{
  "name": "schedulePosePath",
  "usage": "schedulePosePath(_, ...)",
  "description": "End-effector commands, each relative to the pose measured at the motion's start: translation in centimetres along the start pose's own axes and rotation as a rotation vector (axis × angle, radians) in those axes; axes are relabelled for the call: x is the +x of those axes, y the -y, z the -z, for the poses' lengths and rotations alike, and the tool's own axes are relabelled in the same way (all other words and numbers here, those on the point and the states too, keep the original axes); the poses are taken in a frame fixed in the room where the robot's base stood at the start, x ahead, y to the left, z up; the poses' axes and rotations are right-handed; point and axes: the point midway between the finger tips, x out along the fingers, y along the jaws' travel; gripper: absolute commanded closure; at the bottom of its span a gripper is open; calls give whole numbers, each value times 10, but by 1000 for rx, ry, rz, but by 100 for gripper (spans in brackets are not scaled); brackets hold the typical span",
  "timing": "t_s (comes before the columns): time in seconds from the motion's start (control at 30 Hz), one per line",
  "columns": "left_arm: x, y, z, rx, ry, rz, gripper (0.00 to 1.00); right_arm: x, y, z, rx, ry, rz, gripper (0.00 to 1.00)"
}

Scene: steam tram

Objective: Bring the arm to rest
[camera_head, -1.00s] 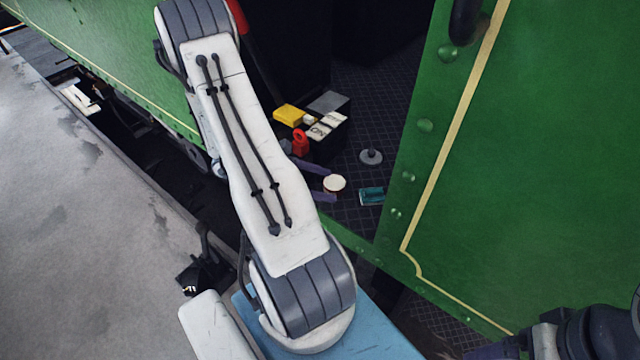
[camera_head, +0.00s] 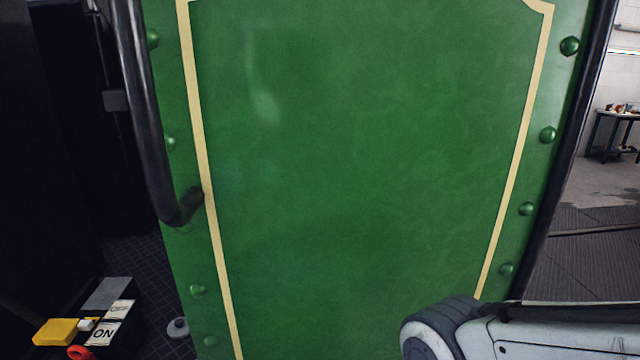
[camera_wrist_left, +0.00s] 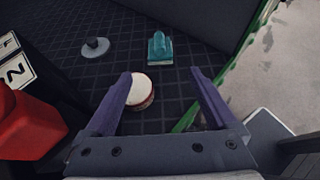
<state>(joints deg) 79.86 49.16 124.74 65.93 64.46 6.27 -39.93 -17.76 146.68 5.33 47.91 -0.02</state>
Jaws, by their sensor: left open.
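My left gripper (camera_wrist_left: 163,85) shows in the left wrist view with its two purple fingers spread apart, open and with nothing held between them. It is over the dark tiled cab floor (camera_wrist_left: 105,60). A round item with a cream top and a red side (camera_wrist_left: 140,90) is close by the left-hand finger; I cannot tell whether they touch. A teal block-like item (camera_wrist_left: 160,48) lies beyond the fingertips. My left arm is out of the head view. A white and grey link of mine shows at the head view's lower right, with no gripper visible.
A green riveted panel (camera_head: 370,170) with a dark handrail (camera_head: 150,110) fills the head view. A yellow item (camera_head: 56,332) and a labelled box (camera_head: 107,325) sit at lower left. A grey knobbed disc (camera_wrist_left: 95,47) is on the floor. A red item (camera_wrist_left: 28,125) is left of the gripper.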

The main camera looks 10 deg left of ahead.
Motion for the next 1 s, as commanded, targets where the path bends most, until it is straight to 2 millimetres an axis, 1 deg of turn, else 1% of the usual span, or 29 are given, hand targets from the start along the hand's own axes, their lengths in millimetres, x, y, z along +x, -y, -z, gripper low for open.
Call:
schedulePosePath(0.03, 10, 1, -2, -2, 2, 7, 9, -3, 0, 0, 0, 0, 0, 8)
schedulePosePath(0.3, 62, 2, -2, -2, 2, 8, 9, -14, 1, 1, 0, 0, 0, 8)
schedulePosePath(0.53, 100, 2, -2, -2, 0, 6, 9, -22, 2, 1, 0, 0, 0, 8)
schedulePosePath(0.57, 101, 1, -3, 1, 0, 3, 9, -21, 2, 1, 0, 0, 0, 8)
schedulePosePath(0.63, 95, -1, -12, 5, 0, -3, 9, -16, 1, 1, 0, 0, 0, 8)
schedulePosePath(0.83, 84, 0, -31, 3, 0, -1, 9, -12, 1, 1, 0, 0, 0, 8)
schedulePosePath(0.9, 82, 0, -36, 2, 0, -1, 9, -11, 1, 0, 0, 0, 0, 8)
schedulePosePath(1.0, 75, 4, -36, -1, 0, -1, 9, -10, 1, 0, 0, 0, 0, 8)
